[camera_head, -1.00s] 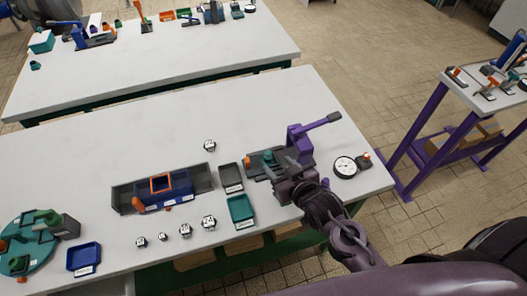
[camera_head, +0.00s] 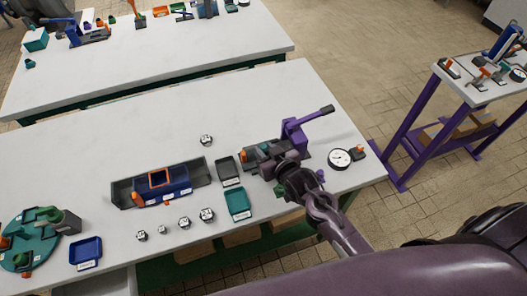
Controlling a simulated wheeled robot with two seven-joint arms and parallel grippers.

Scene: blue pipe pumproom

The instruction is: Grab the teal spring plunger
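The teal spring plunger (camera_head: 264,151) shows as a small teal part on the dark base of a purple toggle-clamp fixture (camera_head: 296,135). An orange piece sits at its left end. My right gripper (camera_head: 271,159) is over the dark base, right at the plunger, and covers much of it. The fingertips are small and dark against the base, so I cannot tell whether they are open or shut, or whether they touch the plunger. My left gripper is not in view.
Left of the fixture are a dark grey tray (camera_head: 228,176) and a teal tray (camera_head: 238,211). A dial gauge (camera_head: 340,158) lies to the right. The table's back area (camera_head: 150,125) is clear.

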